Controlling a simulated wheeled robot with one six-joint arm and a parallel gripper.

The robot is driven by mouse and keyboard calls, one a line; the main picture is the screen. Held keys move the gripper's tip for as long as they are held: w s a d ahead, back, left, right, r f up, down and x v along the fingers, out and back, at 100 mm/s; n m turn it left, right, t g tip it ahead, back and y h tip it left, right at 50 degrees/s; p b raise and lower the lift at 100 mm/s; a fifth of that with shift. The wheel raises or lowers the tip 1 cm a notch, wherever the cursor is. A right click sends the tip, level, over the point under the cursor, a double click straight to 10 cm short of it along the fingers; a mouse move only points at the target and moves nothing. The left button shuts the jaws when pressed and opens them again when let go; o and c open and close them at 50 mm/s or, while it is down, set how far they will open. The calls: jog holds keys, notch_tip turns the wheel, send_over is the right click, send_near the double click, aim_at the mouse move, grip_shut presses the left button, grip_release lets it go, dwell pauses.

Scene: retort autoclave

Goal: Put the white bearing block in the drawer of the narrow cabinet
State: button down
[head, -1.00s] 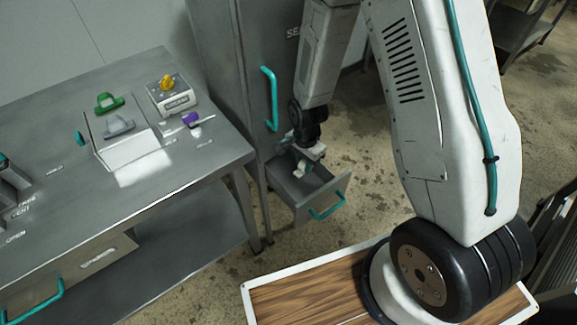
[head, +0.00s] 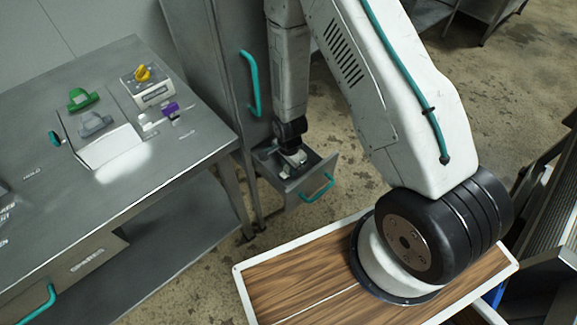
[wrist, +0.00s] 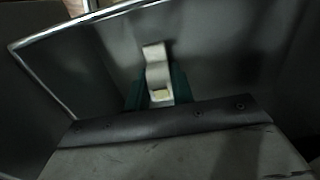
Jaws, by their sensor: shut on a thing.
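The white bearing block (wrist: 155,68) shows in the wrist view between the dark green fingertips of my gripper (wrist: 157,94), which is shut on it. In the head view my gripper (head: 292,160) points down into the open drawer (head: 325,176) of the narrow cabinet (head: 204,62). The drawer's metal wall and rim surround the block in the wrist view. The block is hard to tell from the gripper in the head view, and I cannot tell whether it touches the drawer floor.
The drawer has a teal handle (head: 318,188), and the cabinet door has a tall teal handle (head: 251,84). A steel table (head: 185,152) with a green clip (head: 82,98) and a yellow-knobbed box (head: 150,90) stands left. A wood-topped board (head: 285,283) lies in front.

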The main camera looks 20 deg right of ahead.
jog(key=shift+f, duration=0.1)
jog(key=c, duration=1.2)
grip_release()
notch_tip(320, 180, up, 12)
jog(key=shift+r, duration=0.2)
